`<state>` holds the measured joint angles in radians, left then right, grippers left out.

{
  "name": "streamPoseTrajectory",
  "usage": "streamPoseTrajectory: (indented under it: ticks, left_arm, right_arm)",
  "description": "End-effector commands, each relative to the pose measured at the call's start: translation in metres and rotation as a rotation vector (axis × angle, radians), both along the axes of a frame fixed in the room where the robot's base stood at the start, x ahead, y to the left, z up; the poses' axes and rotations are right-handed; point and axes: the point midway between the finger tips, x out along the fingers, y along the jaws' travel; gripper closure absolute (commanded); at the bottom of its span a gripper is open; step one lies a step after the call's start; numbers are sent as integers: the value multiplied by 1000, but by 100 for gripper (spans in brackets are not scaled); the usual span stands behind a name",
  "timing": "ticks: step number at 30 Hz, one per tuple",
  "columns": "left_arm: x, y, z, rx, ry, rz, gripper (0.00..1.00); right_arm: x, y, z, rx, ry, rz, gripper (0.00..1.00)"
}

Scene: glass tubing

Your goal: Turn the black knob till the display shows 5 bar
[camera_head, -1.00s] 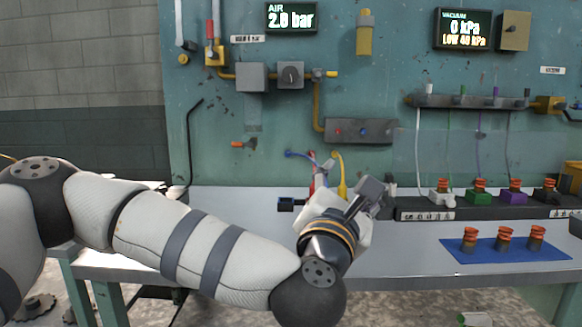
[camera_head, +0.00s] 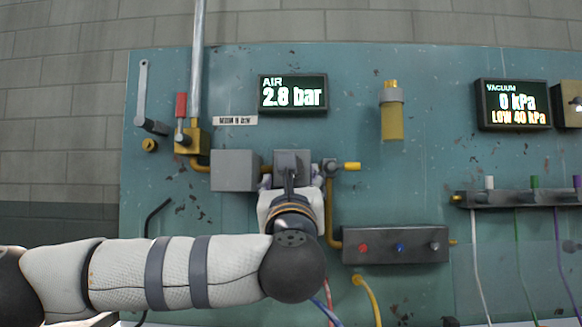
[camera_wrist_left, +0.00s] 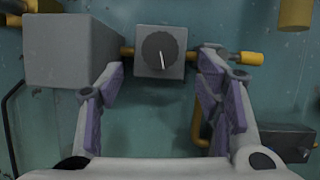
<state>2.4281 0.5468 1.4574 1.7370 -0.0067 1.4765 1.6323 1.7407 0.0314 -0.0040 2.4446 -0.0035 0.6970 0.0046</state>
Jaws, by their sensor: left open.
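The black knob (camera_wrist_left: 160,50) is round with a white pointer line, on the front of a grey square block (camera_wrist_left: 141,67) on the teal panel. The pointer points almost straight down in the left wrist view. In the head view the block (camera_head: 292,157) shows above my left gripper (camera_head: 291,184), which hides the knob. In the left wrist view my left gripper (camera_wrist_left: 162,66) is open, with one finger on each side below the knob, apart from it. The AIR display (camera_head: 293,95) reads 2.8 bar. My right gripper is not in view.
A larger grey box (camera_head: 235,171) stands just left of the knob block. A yellow-tipped valve (camera_head: 340,167) sits close on its right. A dark box with coloured buttons (camera_head: 395,246) is below right. The VACUUM display (camera_head: 514,105) reads 0 kPa, LOW 40 kPa.

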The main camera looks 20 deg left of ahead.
Motion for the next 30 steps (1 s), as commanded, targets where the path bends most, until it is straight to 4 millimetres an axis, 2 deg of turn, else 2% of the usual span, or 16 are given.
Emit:
streamPoseTrajectory:
  ticks: [3,9,19,20,26,30]
  left_arm:
    - [26,9,15,-2,-2,3,41]
    - [56,18,26,0,-2,1,41]
    - [63,20,27,1,0,0,41]
    - [63,20,27,1,0,0,43]
    - [63,20,27,1,0,0,88]
    - [62,20,27,1,0,0,89]
  right_arm:
    - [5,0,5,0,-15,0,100]
    - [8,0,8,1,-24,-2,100]
    - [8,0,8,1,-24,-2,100]
    - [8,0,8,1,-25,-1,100]
    - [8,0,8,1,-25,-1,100]
    - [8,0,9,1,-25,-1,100]
